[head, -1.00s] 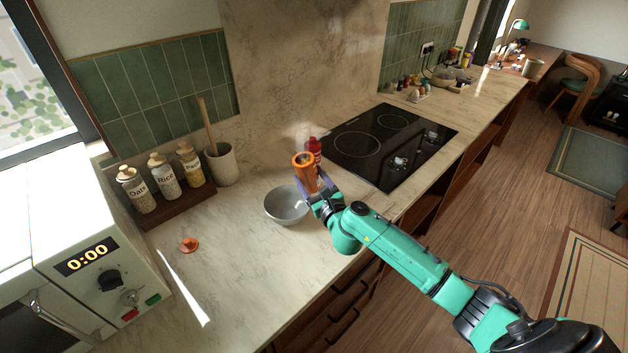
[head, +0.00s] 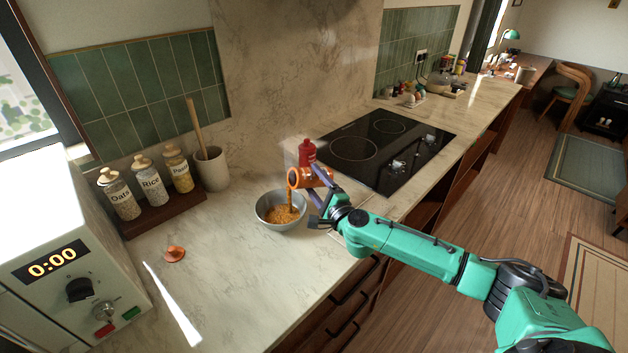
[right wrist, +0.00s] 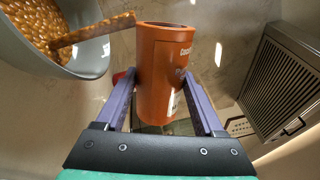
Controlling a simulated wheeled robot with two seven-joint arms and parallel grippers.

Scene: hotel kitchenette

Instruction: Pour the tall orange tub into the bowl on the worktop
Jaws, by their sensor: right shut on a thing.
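The tall orange tub (head: 312,178) is tipped onto its side with its open mouth to the left, above the bowl's right rim. Orange-brown contents (head: 290,200) fall from its mouth into the grey bowl (head: 262,213), where a heap lies. My right gripper (head: 318,186) is shut on the tub. In the right wrist view the tub (right wrist: 160,75) is between the fingers of the right gripper (right wrist: 163,95), and the stream runs into the bowl (right wrist: 30,50) at the upper left. My left gripper is not in view.
An orange lid (head: 174,254) lies on the worktop left of the bowl. A red bottle (head: 307,152) stands just behind the tub. The black hob (head: 375,150) is to the right. Labelled jars (head: 150,182) and a utensil crock (head: 211,170) stand at the back left.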

